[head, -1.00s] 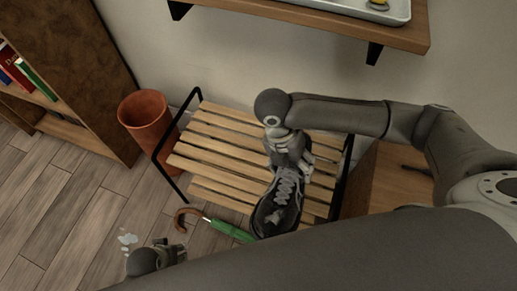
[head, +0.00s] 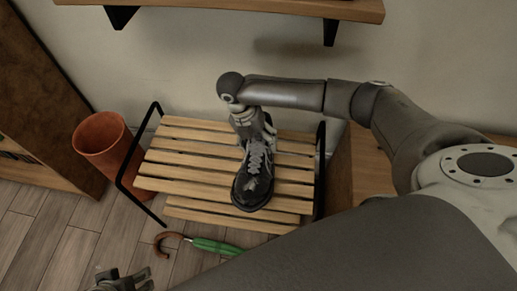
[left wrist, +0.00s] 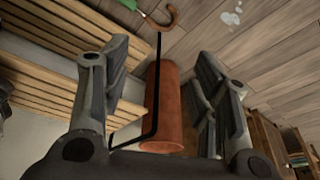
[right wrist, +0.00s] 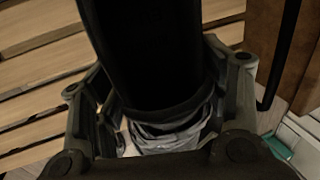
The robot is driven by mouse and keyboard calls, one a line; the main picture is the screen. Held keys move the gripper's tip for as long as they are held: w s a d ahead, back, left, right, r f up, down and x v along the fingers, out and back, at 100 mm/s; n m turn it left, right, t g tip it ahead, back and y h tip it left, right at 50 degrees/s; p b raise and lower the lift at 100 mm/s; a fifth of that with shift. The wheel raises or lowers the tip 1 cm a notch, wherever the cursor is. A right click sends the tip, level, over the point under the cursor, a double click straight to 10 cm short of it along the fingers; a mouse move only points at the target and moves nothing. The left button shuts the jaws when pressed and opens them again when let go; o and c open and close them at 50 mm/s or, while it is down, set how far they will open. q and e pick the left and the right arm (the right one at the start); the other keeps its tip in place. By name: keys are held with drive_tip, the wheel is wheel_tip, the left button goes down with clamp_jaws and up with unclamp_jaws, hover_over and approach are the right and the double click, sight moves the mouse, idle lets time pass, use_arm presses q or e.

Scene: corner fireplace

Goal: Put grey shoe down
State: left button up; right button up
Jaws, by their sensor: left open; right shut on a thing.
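The grey shoe (head: 253,183) is dark with grey laces and shows over the slatted wooden rack (head: 180,188) in the head view, toe toward me. My right gripper (head: 256,137) is shut on its heel end. In the right wrist view the shoe (right wrist: 150,60) fills the space between the fingers (right wrist: 165,110), with slats behind it. I cannot tell whether the sole touches the slats. My left gripper (head: 126,283) is at the bottom edge of the head view. The left wrist view shows its fingers (left wrist: 160,85) wide apart, with nothing between them.
An orange-brown pot (head: 101,140) stands left of the rack; it also shows in the left wrist view (left wrist: 164,110). A green umbrella (head: 215,246) with a curved handle lies on the floor in front. A wooden shelf (head: 240,8) is on the wall above. A bookcase is at left.

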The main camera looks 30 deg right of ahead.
drive_tip(key=shift+w+f, duration=0.2)
drive_tip(key=shift+f, duration=0.05)
wheel_tip(320, 180, down, 3)
drive_tip(key=shift+w+d+r+b, duration=0.1)
drive_tip(key=shift+w+r+b, duration=0.05)
drive_tip(key=shift+b, duration=0.65)
drive_tip(key=shift+f, duration=0.25)
use_arm(q)
drive_tip(key=shift+w+d+r+t+h, duration=0.1)
drive_tip(key=shift+w+d+t, duration=0.15)
drive_tip(key=shift+w+t, duration=0.4)
drive_tip(key=shift+w+d+t+h, duration=0.1)
drive_tip(key=shift+w+d+t, duration=0.15)
drive_tip(key=shift+w, duration=0.7)
drive_tip(key=shift+w+d+r+t+h, duration=0.1)
drive_tip(key=shift+w+d+t, duration=0.25)
drive_tip(key=shift+w, duration=0.45)
use_arm(e)
drive_tip(key=shift+f, duration=0.1)
use_arm(q)
drive_tip(key=shift+a+f, duration=0.1)
use_arm(e)
drive_tip(key=o, duration=1.3)
drive_tip(key=shift+f, duration=0.1)
